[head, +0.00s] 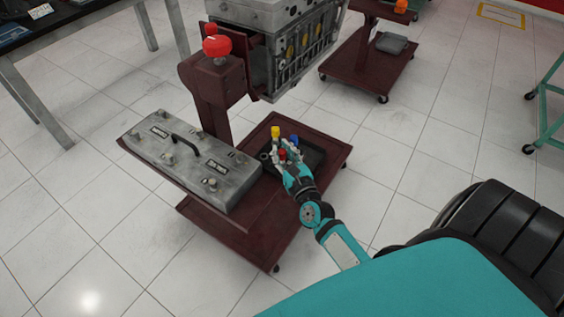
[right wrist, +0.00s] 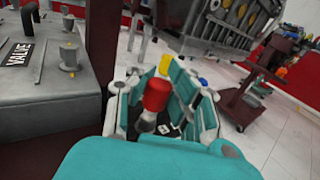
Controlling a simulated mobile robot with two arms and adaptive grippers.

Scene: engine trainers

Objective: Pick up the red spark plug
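The red spark plug (head: 282,154) is among the fingers of my right gripper (head: 286,163), over the dark tray (head: 314,158) on the red engine stand. In the right wrist view, the red plug (right wrist: 157,95) has a red top and a pale metal lower part. It stands between the spread teal and white fingers (right wrist: 160,105), with gaps visible on both sides. The gripper looks open around it; its lower end is partly hidden. A yellow spark plug (head: 275,131) and a blue one (head: 294,140) are just beyond the fingers. My left gripper is not in view.
A grey valve cover (head: 190,160) with a black handle lies left of the tray. The stand's post (head: 212,100) and the hanging engine (head: 290,50) rise behind. Another red cart (head: 370,60) stands farther back. White tiled floor is clear to the right.

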